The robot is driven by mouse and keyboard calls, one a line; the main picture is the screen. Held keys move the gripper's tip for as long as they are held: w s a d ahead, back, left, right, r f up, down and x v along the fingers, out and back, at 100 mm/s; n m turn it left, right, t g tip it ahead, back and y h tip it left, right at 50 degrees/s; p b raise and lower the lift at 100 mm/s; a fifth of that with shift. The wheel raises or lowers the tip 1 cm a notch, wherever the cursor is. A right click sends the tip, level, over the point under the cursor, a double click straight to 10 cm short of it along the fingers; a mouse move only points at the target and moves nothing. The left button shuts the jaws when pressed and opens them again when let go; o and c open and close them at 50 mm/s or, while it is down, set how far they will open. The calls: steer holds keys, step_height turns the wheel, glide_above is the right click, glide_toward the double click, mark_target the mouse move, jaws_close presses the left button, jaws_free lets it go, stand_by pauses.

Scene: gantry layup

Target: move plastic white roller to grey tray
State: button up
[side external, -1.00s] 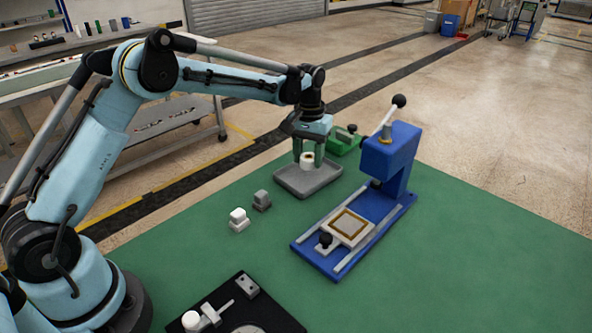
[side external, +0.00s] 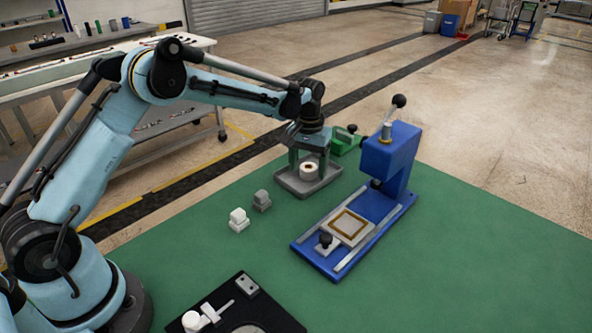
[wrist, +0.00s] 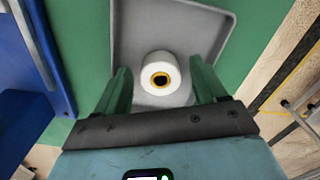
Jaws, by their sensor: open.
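The white plastic roller (side external: 308,170), a short cylinder with a dark, gold-ringed hole in its end, is in the grey tray (side external: 283,182). In the wrist view the roller (wrist: 160,76) appears upright on the floor of the tray (wrist: 205,12). My gripper (side external: 309,176) is just above the tray with its green fingers on either side of the roller. In the wrist view my gripper (wrist: 163,82) is open, with gaps between the fingers and the roller.
A blue press (side external: 390,160) with a long lever stands right of the tray. A green vise-like tool (side external: 345,140) is behind it. White (side external: 238,219) and grey (side external: 262,200) blocks lie at left. A black fixture (side external: 240,305) is in front. The green table's right side is clear.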

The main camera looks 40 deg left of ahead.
mark_target(308, 167)
steer(key=s+r+m+t, duration=0.1)
steer(key=s+r, duration=0.2)
steer(key=r, duration=0.5)
steer(key=s+r+t, duration=0.1)
steer(key=s+r, duration=0.1)
steer(key=r, duration=0.7)
steer(key=s+d+f+m+t, duration=0.1)
steer(key=s+f+t, duration=0.1)
steer(key=s, duration=0.7)
steer(key=s+d+f+m+t, duration=0.1)
steer(key=s+f+m+t, duration=0.1)
steer(key=s, duration=0.7)
steer(key=shift+s+d+f+t, duration=0.15)
steer(key=shift+s+d+t, duration=0.1)
steer(key=shift+t, duration=0.35)
